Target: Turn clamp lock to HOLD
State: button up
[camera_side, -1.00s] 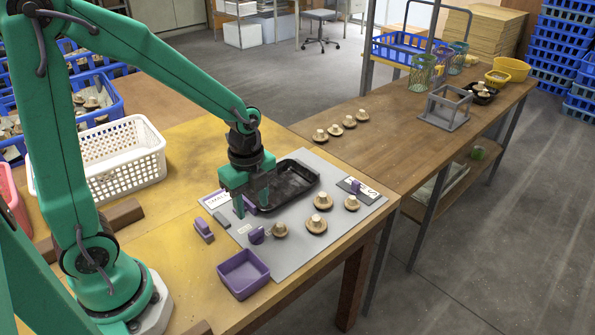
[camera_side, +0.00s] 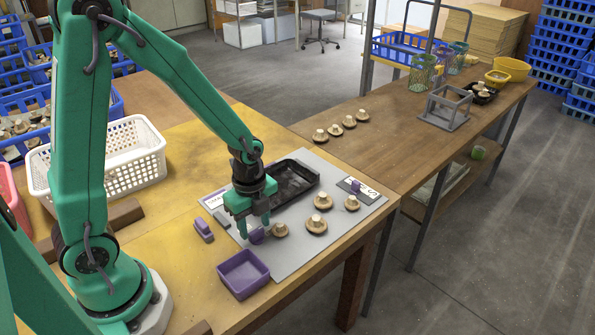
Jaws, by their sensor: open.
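My gripper (camera_side: 254,228) points down with its jaws open, right at a small purple knob (camera_side: 257,237) on the grey mat. The fingers overlap the knob in the picture; I cannot tell whether they touch it. A second purple knob (camera_side: 355,186) stands on a dark plate with a white label at the right of the mat. The label lettering is too small to read, so I cannot tell for sure which knob is the clamp lock or how it is set. A black tray (camera_side: 312,182) lies behind my gripper, which partly hides it.
Several mushrooms lie on the grey mat (camera_side: 290,262), including one (camera_side: 280,230) close to the knob. A purple bin (camera_side: 243,274) and a purple block (camera_side: 203,229) stand nearby. A white basket (camera_side: 148,160) is at the left. The bench's front right edge is bare.

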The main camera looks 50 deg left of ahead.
jog(key=shift+f, duration=0.65)
jog(key=c, duration=0.7)
